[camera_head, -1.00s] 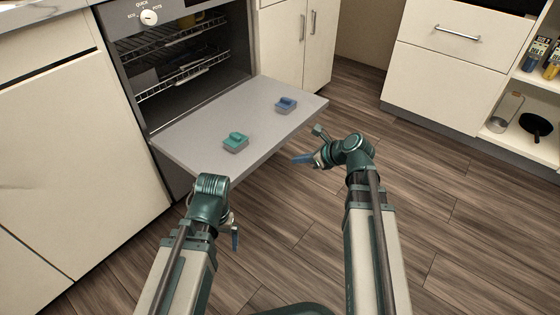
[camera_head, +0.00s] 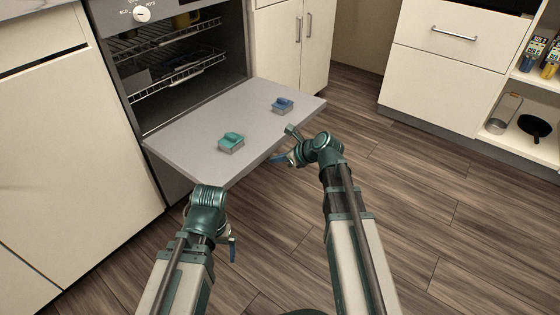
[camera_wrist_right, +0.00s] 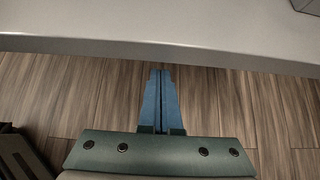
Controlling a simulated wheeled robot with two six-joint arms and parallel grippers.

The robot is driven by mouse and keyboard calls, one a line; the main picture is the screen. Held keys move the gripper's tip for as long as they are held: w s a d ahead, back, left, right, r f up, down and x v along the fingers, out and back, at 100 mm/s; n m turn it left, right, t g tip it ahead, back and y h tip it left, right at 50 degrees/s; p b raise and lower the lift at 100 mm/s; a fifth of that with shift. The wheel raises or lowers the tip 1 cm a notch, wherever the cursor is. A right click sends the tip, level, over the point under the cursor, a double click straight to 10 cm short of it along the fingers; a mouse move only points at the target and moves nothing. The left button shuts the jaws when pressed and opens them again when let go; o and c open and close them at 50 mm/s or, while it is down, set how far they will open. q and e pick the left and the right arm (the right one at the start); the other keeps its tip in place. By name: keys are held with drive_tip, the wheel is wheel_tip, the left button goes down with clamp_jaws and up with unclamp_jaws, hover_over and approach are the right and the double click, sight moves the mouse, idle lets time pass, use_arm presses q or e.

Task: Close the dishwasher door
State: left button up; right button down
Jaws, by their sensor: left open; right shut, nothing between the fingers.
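The dishwasher door (camera_head: 190,154) is folded down and lies about level in front of the open dishwasher (camera_head: 170,60). My right gripper (camera_head: 277,160) is shut and empty, just outside the door's front edge. In the right wrist view its blue fingers (camera_wrist_right: 160,98) are together and end a little short of the door's edge (camera_wrist_right: 160,50), with floor showing between. My left gripper (camera_head: 232,245) hangs low near the door's near corner, with blue fingers partly hidden by my arm. It touches nothing that I can see.
A green block-like item (camera_head: 231,142) and a blue one (camera_head: 282,105) sit on the door. Wire racks (camera_head: 170,75) are inside the dishwasher. Cabinets stand on both sides, with an open shelf unit (camera_head: 520,125) at right. The wooden floor (camera_head: 400,200) is clear.

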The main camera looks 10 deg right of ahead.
drive_tip(key=shift+r+p, duration=0.7)
drive_tip(key=shift+r, duration=0.35)
